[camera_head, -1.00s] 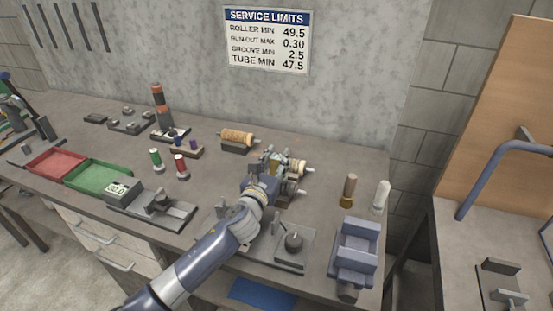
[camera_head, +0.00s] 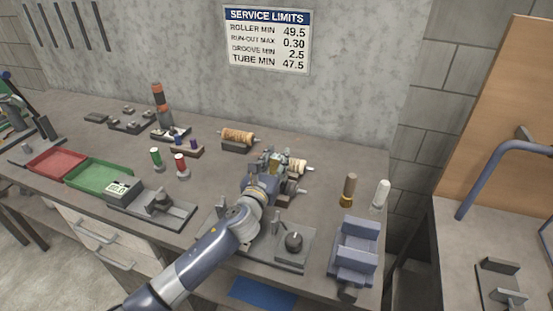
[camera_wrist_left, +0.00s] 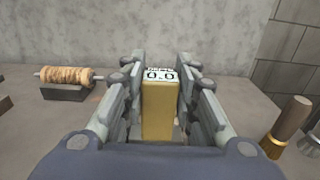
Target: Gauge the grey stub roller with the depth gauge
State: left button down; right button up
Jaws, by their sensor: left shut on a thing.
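My left gripper (camera_head: 272,160) is over the back middle of the bench. In the left wrist view its fingers (camera_wrist_left: 160,88) are shut on the depth gauge (camera_wrist_left: 160,108), a yellow upright block whose display reads 0.0. In the head view the gauge is hidden by the gripper and arm. A grey roller (camera_head: 291,188) with a shaft end, which seems to be the stub roller, lies just right of the gripper, partly hidden by it. I cannot tell whether the gauge touches a roller. My right gripper is not in view.
A tan roller (camera_head: 299,167) lies behind the grey one. A brown ribbed roller (camera_head: 238,136) rests on a dark cradle to the left. Red (camera_head: 57,161) and green (camera_head: 98,174) trays sit left.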

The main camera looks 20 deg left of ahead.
pick_arm(q)
jog(key=shift+f+b, duration=0.3)
jog(key=shift+f, duration=0.1)
jog(key=shift+s+f, duration=0.1)
dwell(0.8)
jog(key=shift+p, duration=0.6)
jog(key=shift+r+p, duration=0.9)
jog(key=shift+r, duration=0.05)
jog(key=shift+r+p, duration=2.85)
